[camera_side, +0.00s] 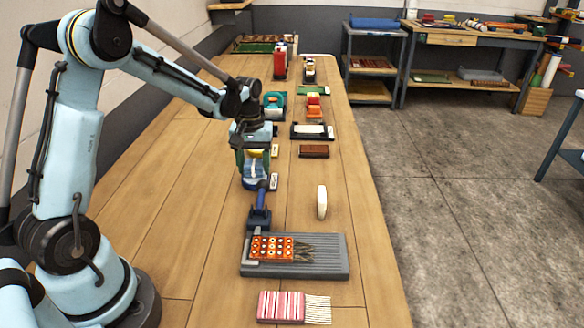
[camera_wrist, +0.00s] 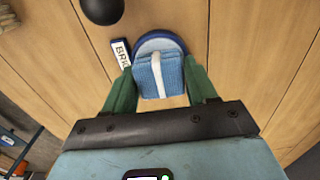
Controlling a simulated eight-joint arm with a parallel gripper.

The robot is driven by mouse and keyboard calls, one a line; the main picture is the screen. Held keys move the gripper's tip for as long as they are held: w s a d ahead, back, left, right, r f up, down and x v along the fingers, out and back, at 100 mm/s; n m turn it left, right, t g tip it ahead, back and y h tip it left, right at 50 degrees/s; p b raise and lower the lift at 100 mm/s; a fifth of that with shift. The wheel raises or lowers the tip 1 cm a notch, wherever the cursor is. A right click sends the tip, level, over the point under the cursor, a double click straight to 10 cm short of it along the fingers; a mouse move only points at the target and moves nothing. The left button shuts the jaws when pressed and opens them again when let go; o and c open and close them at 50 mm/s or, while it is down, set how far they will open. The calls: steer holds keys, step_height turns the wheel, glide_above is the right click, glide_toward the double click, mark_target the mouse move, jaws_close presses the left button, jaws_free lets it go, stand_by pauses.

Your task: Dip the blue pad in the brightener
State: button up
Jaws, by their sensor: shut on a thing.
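My gripper (camera_wrist: 160,78) has its green fingers shut on the blue pad (camera_wrist: 145,80), which has a white grip strip on top. The pad is over a round, blue-rimmed dish (camera_wrist: 160,38), and a label starting "BRI" (camera_wrist: 121,53) lies beside the dish. In the side view, my gripper (camera_side: 253,152) points down at the dish (camera_side: 249,186). I cannot tell whether the pad touches the liquid, and its underside is hidden. A patterned orange rug sample (camera_side: 272,248) lies on a grey ribbed tray (camera_side: 330,269) nearer the camera.
A blue-handled tool (camera_side: 261,196) stands close in front of the dish. A white rounded object (camera_side: 321,202) and a brown block (camera_side: 313,151) are to the right. A pink striped rug sample (camera_side: 281,307) lies at the near end. The bench's left side is clear.

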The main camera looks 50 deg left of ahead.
mark_target(254, 163)
steer(key=shift+f, duration=0.5)
stand_by(1.2)
steer(key=shift+r, duration=0.1)
steer(key=shift+r, duration=3.45)
